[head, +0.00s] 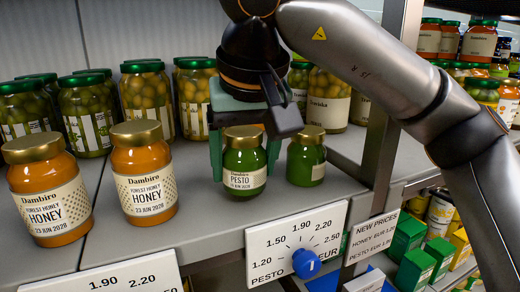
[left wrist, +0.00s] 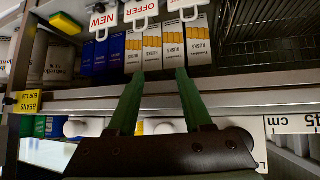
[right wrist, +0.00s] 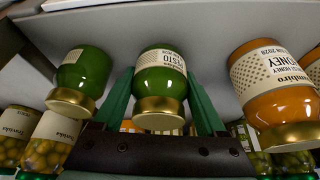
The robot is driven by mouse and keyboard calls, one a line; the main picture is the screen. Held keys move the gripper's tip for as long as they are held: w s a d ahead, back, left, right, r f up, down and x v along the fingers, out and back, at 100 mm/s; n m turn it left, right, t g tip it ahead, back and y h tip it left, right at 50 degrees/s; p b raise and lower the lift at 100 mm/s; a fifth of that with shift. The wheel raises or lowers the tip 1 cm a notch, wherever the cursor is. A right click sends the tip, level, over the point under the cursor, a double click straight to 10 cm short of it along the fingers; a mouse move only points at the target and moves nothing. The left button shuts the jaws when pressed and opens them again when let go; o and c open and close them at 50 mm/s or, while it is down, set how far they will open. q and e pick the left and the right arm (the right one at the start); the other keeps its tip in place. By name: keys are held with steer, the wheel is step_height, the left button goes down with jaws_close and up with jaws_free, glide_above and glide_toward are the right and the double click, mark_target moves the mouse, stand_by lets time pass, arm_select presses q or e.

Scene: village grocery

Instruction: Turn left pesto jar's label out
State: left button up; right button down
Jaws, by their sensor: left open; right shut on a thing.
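The left pesto jar (head: 245,178), green with a gold lid, stands on the shelf near its front edge. Its cream label, reading PESTO with a date, shows toward the head camera. My right gripper (head: 244,155) reaches down from above and is shut on this jar, a green finger on each side. In the right wrist view the jar (right wrist: 161,82) appears upside down between the fingers, its label turned toward the right. The right pesto jar (head: 306,160) stands just beside it. My left gripper (left wrist: 160,95) is open and empty in the left wrist view.
Two honey jars (head: 145,180) stand left of the pesto. Olive and pickle jars (head: 148,97) stand in a row behind. A price panel with a blue knob (head: 306,263) hangs at the shelf edge. A shelf post (head: 385,130) rises at right. Boxes (left wrist: 150,45) face my left gripper.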

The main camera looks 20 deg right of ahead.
steer(key=shift+w+f, duration=0.2)
steer(key=shift+f, duration=0.1)
steer(key=shift+d+f+n+y+b, duration=0.1)
steer(key=shift+n+y+b, duration=0.2)
steer(key=shift+n+b, duration=0.15)
steer(key=n+y+b, duration=0.1)
steer(key=n, duration=0.2)
steer(key=shift+n, duration=0.25)
steer(key=shift+r+n+p, duration=0.3)
steer(key=shift+p, duration=0.25)
steer(key=shift+n+y+p, duration=0.35)
steer(key=shift+n+y, duration=0.05)
steer(key=shift+n, duration=0.1)
steer(key=shift+f, duration=0.2)
arm_select(q)
steer(key=shift+w+d, duration=0.15)
steer(key=shift+d, duration=0.3)
arm_select(e)
steer(key=shift+f, duration=0.2)
arm_select(q)
steer(key=shift+f, duration=0.1)
arm_select(e)
jaws_free()
